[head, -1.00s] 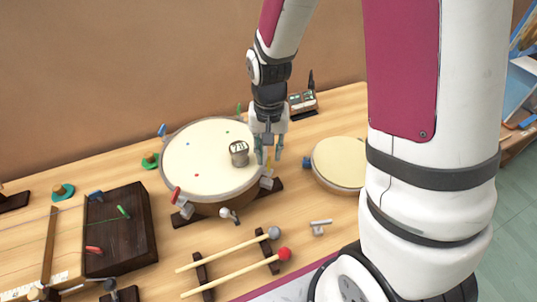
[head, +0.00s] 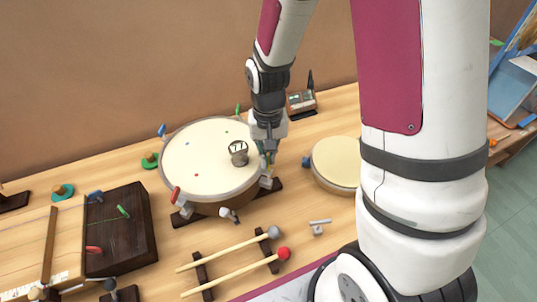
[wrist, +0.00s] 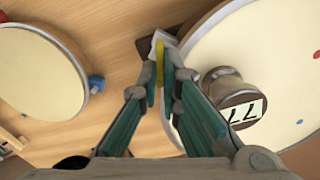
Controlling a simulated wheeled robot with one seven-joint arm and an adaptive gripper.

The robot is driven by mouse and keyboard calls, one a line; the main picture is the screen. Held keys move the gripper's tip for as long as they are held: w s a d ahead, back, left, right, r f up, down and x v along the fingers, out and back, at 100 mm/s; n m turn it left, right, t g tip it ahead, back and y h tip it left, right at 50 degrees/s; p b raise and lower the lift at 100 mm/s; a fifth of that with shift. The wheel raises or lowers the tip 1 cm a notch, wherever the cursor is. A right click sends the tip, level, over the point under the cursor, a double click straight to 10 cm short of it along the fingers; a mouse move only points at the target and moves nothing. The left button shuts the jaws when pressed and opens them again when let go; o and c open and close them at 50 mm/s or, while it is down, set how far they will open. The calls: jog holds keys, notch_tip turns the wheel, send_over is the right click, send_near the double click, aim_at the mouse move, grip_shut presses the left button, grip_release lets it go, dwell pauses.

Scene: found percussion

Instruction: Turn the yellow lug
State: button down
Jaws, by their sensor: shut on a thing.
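The yellow lug (wrist: 159,62) shows in the wrist view as a narrow upright strip at the rim of the large cream drum (head: 205,165). My gripper (wrist: 162,78) has its two green-sided fingers closed in on the lug from both sides. In the head view my gripper (head: 267,160) points down at the drum's right edge, and the lug is mostly hidden by the fingers. The drum's skin also fills the right of the wrist view (wrist: 230,45).
A metal weight (head: 238,153) marked 77 stands on the drum skin close to my gripper. Red (head: 175,195), blue (head: 162,130) and green lugs ring the drum. A smaller drum (head: 337,163) stands at right. Two mallets (head: 235,255) lie in front.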

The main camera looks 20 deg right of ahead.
aim_at(268, 158)
jog(key=shift+n, duration=1)
jog(key=c, duration=1.8)
grip_release()
notch_tip(268, 158, up, 12)
jog(key=shift+r, duration=0.1)
